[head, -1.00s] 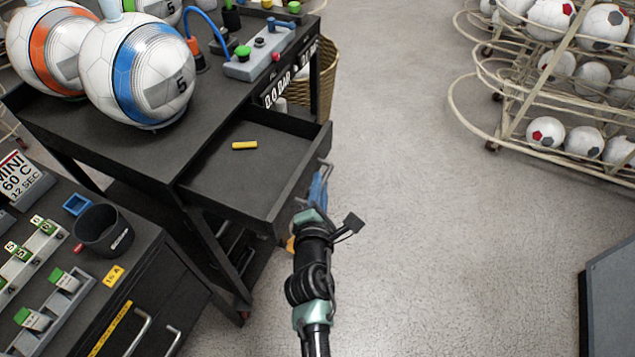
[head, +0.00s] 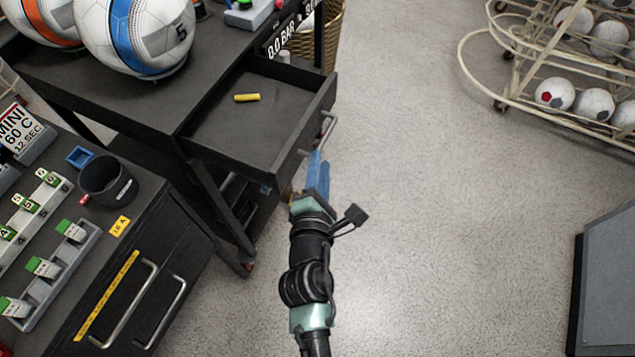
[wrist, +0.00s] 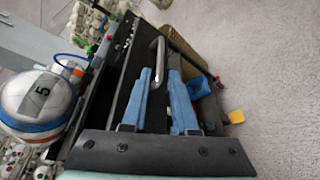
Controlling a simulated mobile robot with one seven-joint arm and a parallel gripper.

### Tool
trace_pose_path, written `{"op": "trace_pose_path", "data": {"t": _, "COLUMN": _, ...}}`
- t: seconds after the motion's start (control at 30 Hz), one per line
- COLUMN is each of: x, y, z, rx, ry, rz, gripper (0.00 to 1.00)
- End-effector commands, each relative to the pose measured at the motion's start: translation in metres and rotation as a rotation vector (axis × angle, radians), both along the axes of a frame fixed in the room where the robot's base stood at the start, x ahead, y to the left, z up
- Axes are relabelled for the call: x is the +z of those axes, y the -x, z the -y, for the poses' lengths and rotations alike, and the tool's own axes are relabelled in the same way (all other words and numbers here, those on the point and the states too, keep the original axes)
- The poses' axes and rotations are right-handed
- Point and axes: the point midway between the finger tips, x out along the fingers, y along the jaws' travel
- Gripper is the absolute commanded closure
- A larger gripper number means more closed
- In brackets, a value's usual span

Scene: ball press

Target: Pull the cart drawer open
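The black cart's drawer (head: 225,130) stands pulled well out of the cart (head: 130,95), its inside exposed with a yellow stick (head: 247,97) lying in it. A metal bar handle (head: 328,128) is on the drawer front; it also shows in the wrist view (wrist: 158,55). My gripper (head: 316,158) is at the lower end of the handle, outside the drawer front. In the wrist view its blue fingers (wrist: 161,82) are apart, with a gap on each side of the handle's near end. Whether either finger touches the handle is hard to tell.
Balls (head: 137,35) sit on the cart top. A black cabinet (head: 150,270) with handles and a cup (head: 107,180) is at left. A ball rack (head: 550,70) stands at upper right and a grey panel (head: 605,285) at lower right. Floor between is clear.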

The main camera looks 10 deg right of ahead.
Motion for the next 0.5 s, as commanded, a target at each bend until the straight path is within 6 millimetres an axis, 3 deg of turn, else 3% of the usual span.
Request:
{"op": "trace_pose_path", "data": {"t": 0.2, "x": 0.006, "y": 0.033, "z": -0.01, "rx": 0.001, "ry": 0.0, "rz": -0.002, "gripper": 0.73}}
{"op": "trace_pose_path", "data": {"t": 0.5, "x": 0.011, "y": 0.048, "z": -0.014, "rx": -0.001, "ry": -0.001, "rz": -0.001, "gripper": 0.73}}
